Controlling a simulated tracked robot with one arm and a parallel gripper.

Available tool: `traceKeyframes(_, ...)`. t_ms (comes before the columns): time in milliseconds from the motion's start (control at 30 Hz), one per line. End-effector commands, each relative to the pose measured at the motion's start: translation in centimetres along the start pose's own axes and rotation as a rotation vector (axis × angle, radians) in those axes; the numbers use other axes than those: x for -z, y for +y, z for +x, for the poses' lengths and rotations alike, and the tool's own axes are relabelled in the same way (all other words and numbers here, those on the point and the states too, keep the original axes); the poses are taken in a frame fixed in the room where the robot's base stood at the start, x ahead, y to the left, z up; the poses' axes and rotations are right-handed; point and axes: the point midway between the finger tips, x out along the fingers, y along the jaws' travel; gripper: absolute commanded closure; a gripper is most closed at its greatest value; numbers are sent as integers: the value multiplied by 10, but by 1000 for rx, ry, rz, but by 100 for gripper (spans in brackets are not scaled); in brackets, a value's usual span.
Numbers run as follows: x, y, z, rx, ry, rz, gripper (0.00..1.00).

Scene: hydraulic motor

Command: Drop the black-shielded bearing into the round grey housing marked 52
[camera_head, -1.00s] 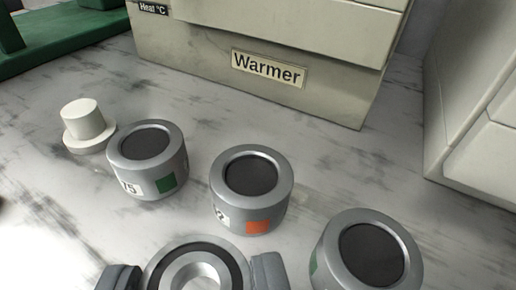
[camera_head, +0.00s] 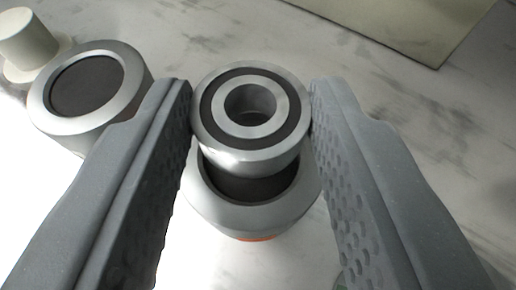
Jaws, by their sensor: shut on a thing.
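The black-shielded bearing (camera_head: 215,140) is a silver ring with a black band and an open bore. My gripper (camera_head: 251,110) is shut on it, one finger on each side. The bearing shows over the far part of a round grey housing (camera_head: 252,218) with a dark recess. It covers the far rim of that housing. I cannot tell the height gap between them. A strip of orange label shows at the housing's near side. Its number is hidden in this view.
Another grey housing (camera_head: 134,103) stands to the left, partly behind the left finger. A cream flanged plug (camera_head: 27,38) stands at the upper left. The cream warmer (camera_head: 425,22) is at the upper right. Marble bench top is clear between the housing and warmer.

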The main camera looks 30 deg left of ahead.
Motion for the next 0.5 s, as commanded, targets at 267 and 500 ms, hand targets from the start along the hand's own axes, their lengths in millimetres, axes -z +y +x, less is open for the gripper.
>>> traceKeyframes(267, -17, 0, 7, 0, 0, 0, 89)
traceKeyframes(500, -20, 0, 8, 1, -1, 1, 89)
